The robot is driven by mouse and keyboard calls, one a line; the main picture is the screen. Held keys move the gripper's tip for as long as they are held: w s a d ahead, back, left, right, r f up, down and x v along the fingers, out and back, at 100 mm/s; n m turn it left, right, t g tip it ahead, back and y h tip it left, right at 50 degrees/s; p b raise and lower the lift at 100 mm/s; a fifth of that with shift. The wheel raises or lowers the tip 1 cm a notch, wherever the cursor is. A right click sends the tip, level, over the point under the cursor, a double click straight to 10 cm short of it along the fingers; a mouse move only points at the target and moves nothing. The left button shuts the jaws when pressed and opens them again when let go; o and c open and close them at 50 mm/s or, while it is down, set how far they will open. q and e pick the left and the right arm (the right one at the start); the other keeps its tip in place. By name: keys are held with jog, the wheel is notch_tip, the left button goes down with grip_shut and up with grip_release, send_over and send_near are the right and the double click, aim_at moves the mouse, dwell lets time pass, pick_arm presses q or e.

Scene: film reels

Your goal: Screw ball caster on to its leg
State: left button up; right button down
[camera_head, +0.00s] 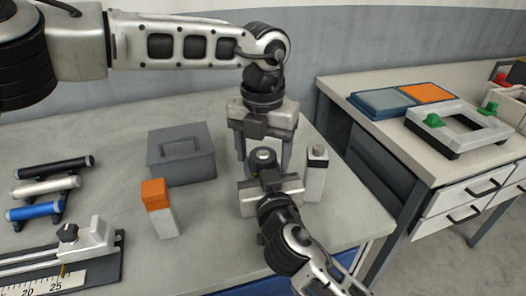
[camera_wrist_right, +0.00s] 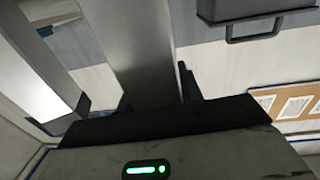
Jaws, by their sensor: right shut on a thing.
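A dark round piece (camera_head: 263,157) with a pale top shows between my two grippers in the head view. I cannot tell whether it is the ball caster or the end of its leg. My right gripper (camera_head: 265,172) comes up from below, shut on this piece; its fingertips are largely hidden. My left gripper (camera_head: 264,158) points down from above. Its two long grey fingers are apart, one on each side of the piece, with no clear contact. In the right wrist view my right gripper's dark fingers (camera_wrist_right: 155,92) flank a wide grey bar (camera_wrist_right: 140,45); I cannot tell what this bar is.
An orange-topped white block (camera_head: 160,208) is nearer. Several cylinders and a ruler fixture (camera_head: 60,265) lie left. Another bench (camera_head: 375,110) is at right.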

jog(key=shift+r, duration=0.1)
pick_arm(q)
jog(key=shift+r, duration=2.25)
jog(key=o, duration=0.5)
jog(key=shift+o, duration=0.2)
notch_tip(320, 180, up, 12)
pick_arm(e)
jog(key=c, duration=0.9)
grip_release()
jog(key=shift+o, duration=0.2)
